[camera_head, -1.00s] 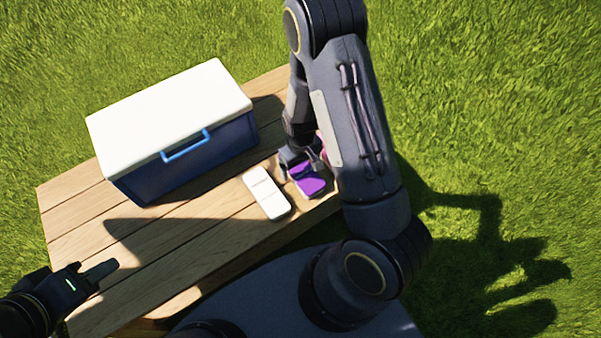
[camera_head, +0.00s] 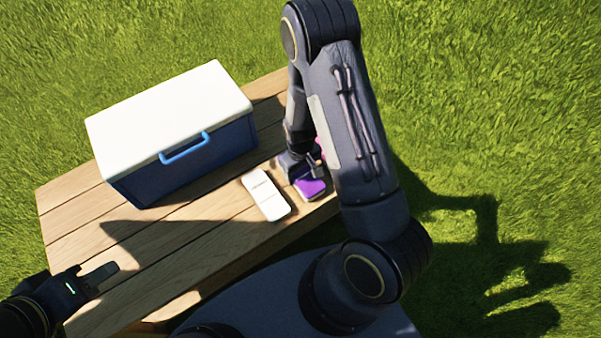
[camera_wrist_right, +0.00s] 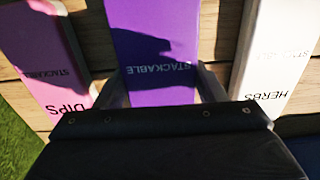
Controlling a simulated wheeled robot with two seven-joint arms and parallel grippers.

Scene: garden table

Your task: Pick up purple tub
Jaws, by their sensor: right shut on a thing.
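The purple tub (camera_head: 311,188) lies on the wooden table near its right end, partly hidden by my right gripper in the head view. In the right wrist view the purple tub (camera_wrist_right: 155,45) is in the middle, with "STACKABLE" on its lid. My right gripper (camera_wrist_right: 162,88) has one finger on each side of it and is shut on it. My left gripper (camera_head: 103,272) is over the table's front left, far from the tub; the gap between its fingers does not show.
A white tub (camera_head: 266,194) marked "HERBS" (camera_wrist_right: 275,50) lies close on one side, and a pink tub (camera_wrist_right: 48,55) marked "DIPS" on the other. A blue cooler with a white lid (camera_head: 170,115) stands at the back left. The table's front left (camera_head: 150,260) is clear.

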